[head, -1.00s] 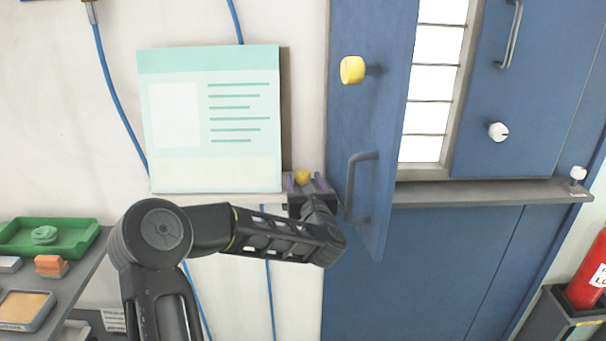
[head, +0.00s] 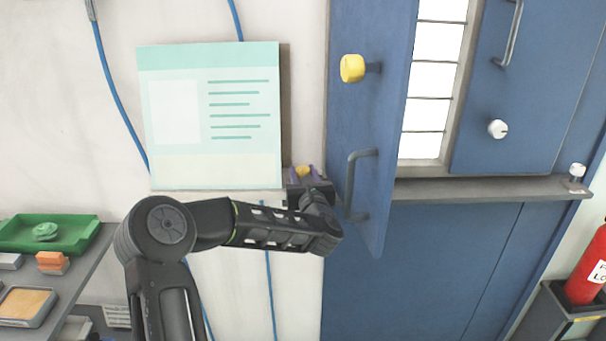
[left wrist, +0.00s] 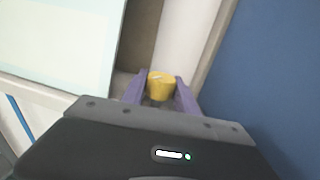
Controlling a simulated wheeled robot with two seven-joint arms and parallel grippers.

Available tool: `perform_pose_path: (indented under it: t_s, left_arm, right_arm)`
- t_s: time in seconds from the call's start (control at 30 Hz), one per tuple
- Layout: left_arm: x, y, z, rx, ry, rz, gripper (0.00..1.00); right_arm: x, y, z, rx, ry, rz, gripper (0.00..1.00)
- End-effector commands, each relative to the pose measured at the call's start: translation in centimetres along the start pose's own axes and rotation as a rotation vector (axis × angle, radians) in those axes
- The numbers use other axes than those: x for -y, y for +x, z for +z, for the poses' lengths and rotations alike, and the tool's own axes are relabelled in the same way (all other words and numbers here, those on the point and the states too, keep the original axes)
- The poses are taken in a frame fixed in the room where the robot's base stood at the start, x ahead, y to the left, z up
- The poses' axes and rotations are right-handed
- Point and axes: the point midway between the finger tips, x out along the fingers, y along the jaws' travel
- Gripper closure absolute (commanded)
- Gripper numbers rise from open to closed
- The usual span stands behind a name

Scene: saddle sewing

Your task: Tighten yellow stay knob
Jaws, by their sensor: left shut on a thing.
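A small yellow knob (head: 303,170) sits at the left end of the grey sill, beside the blue shutter. My left gripper (head: 304,174) is at it, with its purple fingers on either side. In the left wrist view the yellow knob (left wrist: 161,86) stands between the two fingertips (left wrist: 161,92), and the gripper is shut on it. The knob's lower part and mount are hidden by the gripper. A second, larger yellow knob (head: 352,68) is on the open blue shutter, above and to the right, apart from the gripper. My right gripper is in neither view.
The open blue shutter (head: 370,120) with a dark handle (head: 352,190) stands close right of my left gripper. A mint poster (head: 210,115) is on the wall to the left. White knobs (head: 497,129) and (head: 577,170) are farther right. A shelf with a green tray (head: 70,245) is lower left.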

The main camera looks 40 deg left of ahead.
Motion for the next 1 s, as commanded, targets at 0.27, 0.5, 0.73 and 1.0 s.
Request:
perform_pose_path:
  t_s: [0.27,0.5,0.73,1.0]
  left_arm:
    - [0.0,0.0,0.0,0.000,0.000,0.000,1.00]
    - [-0.1,0.0,-0.1,0.001,0.000,-0.021,1.00]
    - [-0.2,0.0,-0.3,0.002,0.003,-0.107,1.00]
    - [-0.3,0.0,-0.5,0.001,0.007,-0.287,1.00]
  right_arm:
    - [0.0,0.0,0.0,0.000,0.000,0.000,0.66]
    - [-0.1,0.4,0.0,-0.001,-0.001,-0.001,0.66]
    - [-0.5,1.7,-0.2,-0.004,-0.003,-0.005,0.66]
    - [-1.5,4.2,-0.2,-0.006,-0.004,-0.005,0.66]
